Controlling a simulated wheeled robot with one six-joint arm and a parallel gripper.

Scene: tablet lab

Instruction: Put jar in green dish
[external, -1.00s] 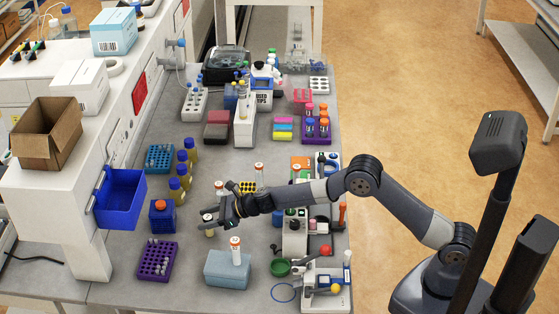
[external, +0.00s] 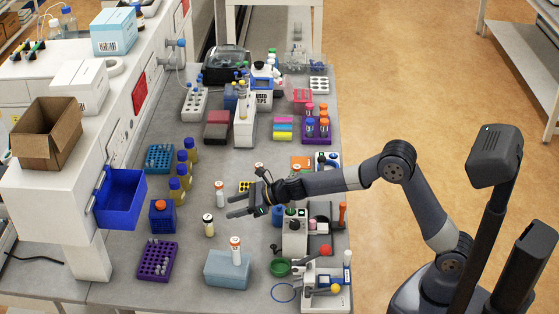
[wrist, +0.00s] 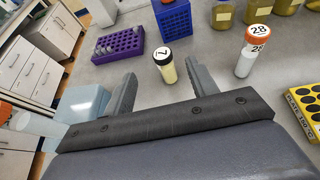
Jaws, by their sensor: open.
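A small jar (external: 208,226) with cream contents and a dark-rimmed white cap marked 7 stands upright on the bench. In the wrist view the jar (wrist: 167,72) appears just beyond my fingertips, in line with the gap between them. My gripper (external: 231,207) is open and empty, to the right of the jar and apart from it. The green dish (external: 280,267) lies on the bench, lower right of the jar, beside the white balance-like device; it looks empty and is not in the wrist view.
An orange-capped vial (external: 220,194) stands close behind my fingers. A light blue block (external: 228,271) with another orange-capped vial on top is in front of the jar. A purple rack (external: 157,262) and blue box (external: 162,217) stand left. Bare bench lies around the jar.

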